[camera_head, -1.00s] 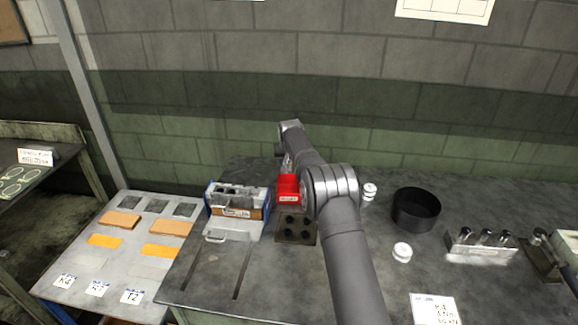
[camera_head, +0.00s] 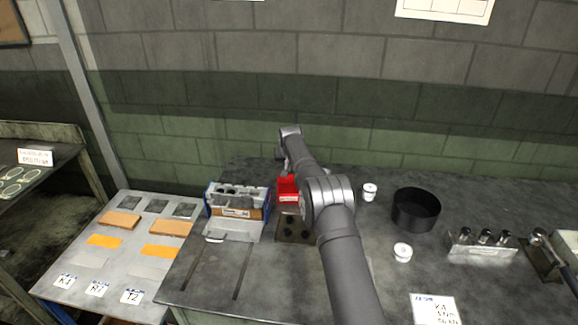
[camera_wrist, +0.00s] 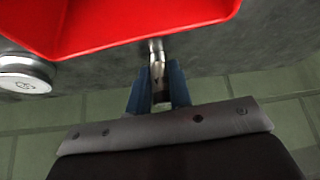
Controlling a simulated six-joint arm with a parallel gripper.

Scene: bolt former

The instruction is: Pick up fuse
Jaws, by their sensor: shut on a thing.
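A small shiny metal cylinder, which I take to be the fuse (camera_wrist: 157,54), is between the blue fingers of my gripper (camera_wrist: 158,82) in the wrist view. The fingers are shut on it, and its far end reaches toward the red bin (camera_wrist: 110,22). The wrist view does not show clearly whether the fuse touches the bin. In the head view the red bin (camera_head: 287,188) stands beside my arm. My fingers and the fuse cannot be made out there.
A blue box of parts (camera_head: 238,200) stands left of the bin, with a dark holed block (camera_head: 293,228) in front. White round containers (camera_head: 403,252) and a black round tray (camera_head: 416,209) are to the right. A metal rack (camera_head: 481,250) stands further right.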

